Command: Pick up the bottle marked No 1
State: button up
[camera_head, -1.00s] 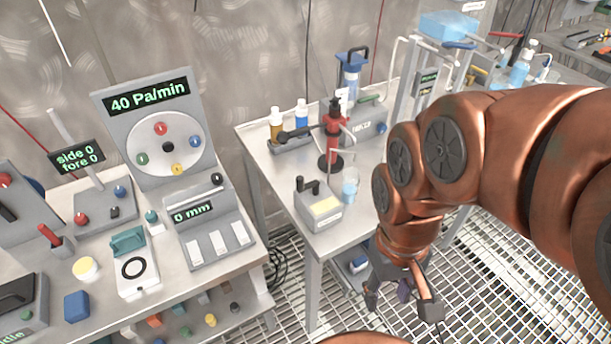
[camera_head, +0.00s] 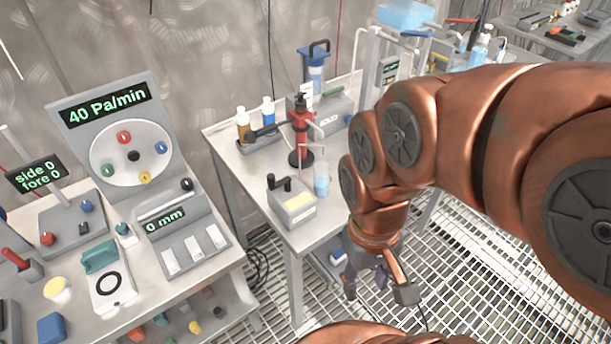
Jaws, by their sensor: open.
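A yellow-brown bottle (camera_head: 243,125) and a blue bottle (camera_head: 268,111) stand upright in a dark holder (camera_head: 258,140) at the back left of the middle table. Their labels are too small to read, so I cannot tell which is marked No 1. My gripper (camera_head: 378,288) hangs low over the grated floor, right of that table's front edge. It points down, is open, and nothing shows between its fingers. It is well apart from the bottles, nearer to me and lower.
The middle table (camera_head: 233,172) also carries a red stand device (camera_head: 301,135), a beaker (camera_head: 321,180) and a grey box (camera_head: 292,202). A left bench (camera_head: 190,276) holds a gauge panel (camera_head: 125,140). Grated floor (camera_head: 455,265) is open at right.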

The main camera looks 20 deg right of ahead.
aim_at(322, 178)
jog(key=z, duration=1.6)
jog(key=k, duration=1.35)
jog(key=u, duration=1.6)
jog(key=i, duration=1)
jog(key=u, duration=0.05)
